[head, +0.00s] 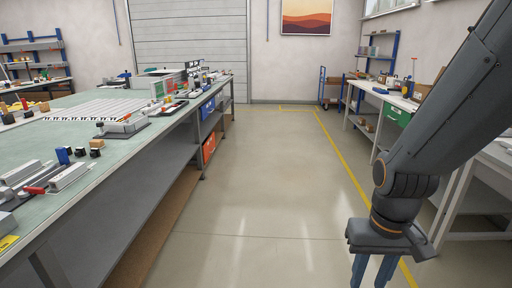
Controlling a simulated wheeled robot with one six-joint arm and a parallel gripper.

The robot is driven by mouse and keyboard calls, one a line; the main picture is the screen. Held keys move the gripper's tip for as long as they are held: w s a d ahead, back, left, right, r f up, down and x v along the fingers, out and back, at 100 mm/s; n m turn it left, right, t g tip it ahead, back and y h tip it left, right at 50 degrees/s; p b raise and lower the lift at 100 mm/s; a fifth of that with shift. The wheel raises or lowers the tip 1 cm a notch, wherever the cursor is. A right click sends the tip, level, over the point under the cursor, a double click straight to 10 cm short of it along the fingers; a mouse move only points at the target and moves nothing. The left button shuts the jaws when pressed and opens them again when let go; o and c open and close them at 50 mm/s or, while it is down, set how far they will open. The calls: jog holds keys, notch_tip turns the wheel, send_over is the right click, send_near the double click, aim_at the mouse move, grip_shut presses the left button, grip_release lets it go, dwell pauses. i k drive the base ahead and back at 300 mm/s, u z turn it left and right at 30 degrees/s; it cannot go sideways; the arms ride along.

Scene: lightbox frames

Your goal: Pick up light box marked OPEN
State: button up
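I cannot make out a light box with the word OPEN on it in the head view. Several small boxes and devices stand on the long green-topped bench (60,132) at the left, too small to read. Among them are a white box with green and red panels (158,90) near the far end and a wide white panel with a dark-marked front edge (95,110). My gripper (372,272) hangs at the lower right over the floor, away from both benches. Its two blue fingers stand apart with nothing seen between them; their tips are cut off by the frame's lower edge.
The aisle floor (255,180) between the benches is clear. A white bench (385,95) stands on the right, partly behind my arm. A blue cart (331,88) is at the back right. A shelf unit (35,60) stands at the far left.

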aim_at(156, 87)
jog(key=z, duration=0.2)
jog(key=i, duration=3.5)
jog(key=u, duration=0.65)
jog(key=i, duration=1.8)
jog(key=u, duration=1.2)
jog(key=i, duration=1.15)
jog(key=u, duration=0.4)
